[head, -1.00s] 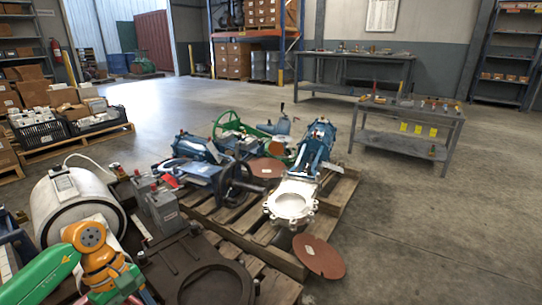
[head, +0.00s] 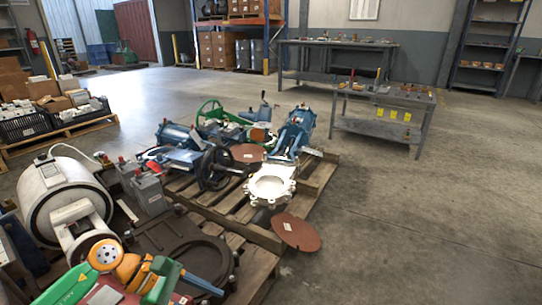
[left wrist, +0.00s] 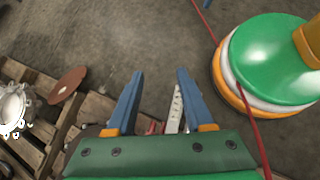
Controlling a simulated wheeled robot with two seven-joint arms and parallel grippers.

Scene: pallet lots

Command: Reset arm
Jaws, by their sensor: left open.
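My left arm comes in at the bottom left of the head view, green and orange. Its gripper shows a blue finger (head: 203,284) there, low over the front of the pallet load. In the left wrist view my left gripper (left wrist: 158,76) has its two blue fingers spread apart, with nothing between the tips but floor. A white slotted strip with a bit of red shows beyond the fingers, near the right one. My right gripper is not in view.
A wooden pallet (head: 318,180) carries blue and green valves and a white flange (head: 271,187). A brown disc (head: 296,232) lies at its front corner. A white drum-shaped machine (head: 62,200) stands left. A grey workbench (head: 385,128) stands behind. Floor at right is clear.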

